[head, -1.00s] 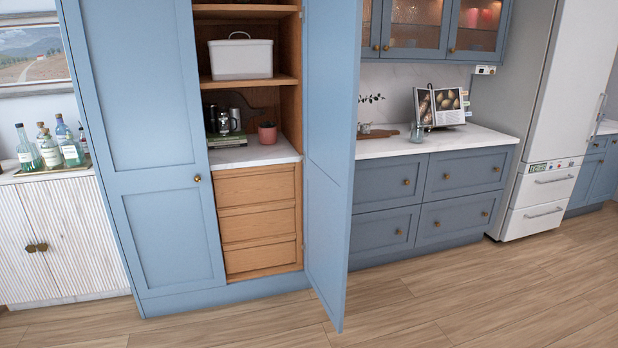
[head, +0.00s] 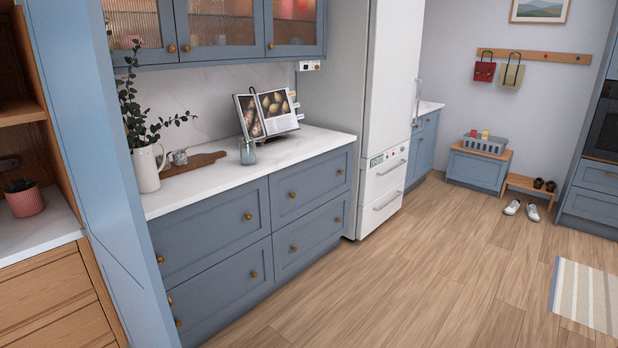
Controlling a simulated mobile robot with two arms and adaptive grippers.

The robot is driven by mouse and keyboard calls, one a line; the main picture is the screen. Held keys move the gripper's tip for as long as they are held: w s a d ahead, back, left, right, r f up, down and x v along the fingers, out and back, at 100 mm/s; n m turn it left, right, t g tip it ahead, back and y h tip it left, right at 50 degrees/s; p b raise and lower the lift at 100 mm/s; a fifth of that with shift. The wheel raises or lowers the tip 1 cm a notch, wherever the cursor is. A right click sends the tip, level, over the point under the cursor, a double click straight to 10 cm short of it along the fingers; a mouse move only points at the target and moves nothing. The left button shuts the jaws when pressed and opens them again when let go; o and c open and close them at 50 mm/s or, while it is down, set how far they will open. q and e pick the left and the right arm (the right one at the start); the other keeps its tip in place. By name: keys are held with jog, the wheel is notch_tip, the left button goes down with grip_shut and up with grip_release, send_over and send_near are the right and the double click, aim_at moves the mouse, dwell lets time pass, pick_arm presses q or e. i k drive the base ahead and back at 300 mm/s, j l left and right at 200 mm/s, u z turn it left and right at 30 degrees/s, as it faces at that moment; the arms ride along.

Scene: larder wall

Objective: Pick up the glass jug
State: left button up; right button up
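A small grey-blue, see-through vessel (head: 248,152) stands upright on the white worktop (head: 300,147), in front of an open book. It looks like glass, but it is too small to tell whether it has a handle or spout. A white jug (head: 147,168) with leafy stems in it stands further left on the same worktop; it looks opaque. Neither of my grippers is in view.
A wooden board (head: 193,164) with small glassy items lies between the two vessels. The book (head: 267,112) leans on a stand behind. An open blue cupboard door (head: 95,180) stands at the left. The wooden floor (head: 430,270) ahead is clear.

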aim_at(247, 148)
jog(key=i+z, duration=0.35)
jog(key=i, duration=0.8)
jog(key=i+u, duration=0.45)
jog(key=i+l+u, duration=0.1)
jog(key=i+u, duration=0.35)
jog(key=i, duration=0.1)
